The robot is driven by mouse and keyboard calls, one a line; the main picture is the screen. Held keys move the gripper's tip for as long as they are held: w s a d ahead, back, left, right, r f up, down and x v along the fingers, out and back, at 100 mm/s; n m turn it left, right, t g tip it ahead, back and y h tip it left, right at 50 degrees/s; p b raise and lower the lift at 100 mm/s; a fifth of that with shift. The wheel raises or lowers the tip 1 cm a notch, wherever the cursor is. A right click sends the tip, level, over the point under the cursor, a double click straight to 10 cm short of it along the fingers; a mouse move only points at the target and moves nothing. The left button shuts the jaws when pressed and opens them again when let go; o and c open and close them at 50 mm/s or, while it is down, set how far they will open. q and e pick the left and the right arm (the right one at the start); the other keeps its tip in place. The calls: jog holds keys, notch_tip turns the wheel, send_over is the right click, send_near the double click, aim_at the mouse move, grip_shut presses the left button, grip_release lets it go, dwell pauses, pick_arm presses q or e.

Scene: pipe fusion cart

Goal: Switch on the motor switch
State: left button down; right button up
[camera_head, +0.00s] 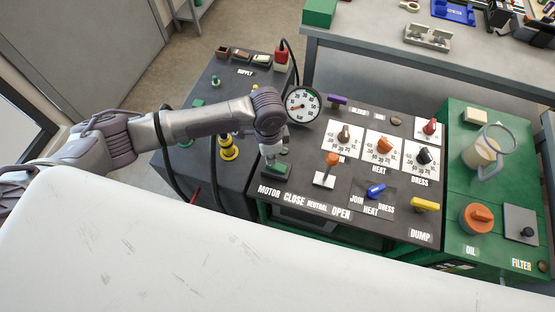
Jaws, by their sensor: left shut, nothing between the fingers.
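The motor switch (264,174) is a dark and green block on the black control panel (305,185), just above the "MOTOR" label. My left arm reaches in from the left, and my left gripper (270,158) points down over the switch. Its fingers are shut and empty. The fingertips are at or just above the switch and hide part of it. I cannot tell whether they touch it or which way it is set. My right gripper is not in view.
An orange-knobbed lever (331,160) stands right of the switch, and a round gauge (303,104) stands behind. A blue knob (376,191) and yellow handle (425,205) are further right. A yellow fitting (228,149) and black hoses stand to the left.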

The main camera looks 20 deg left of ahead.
pick_arm(q)
jog(key=shift+d+f, duration=0.1)
jog(key=shift+f, duration=0.1)
jog(key=shift+f, duration=0.25)
jog(key=shift+f+b, duration=0.35)
jog(key=shift+f, duration=0.05)
notch_tip(320, 180, up, 2)
jog(key=shift+p, duration=1.15)
notch_tip(320, 180, up, 5)
jog(key=p, duration=0.6)
jog(key=shift+r, duration=0.1)
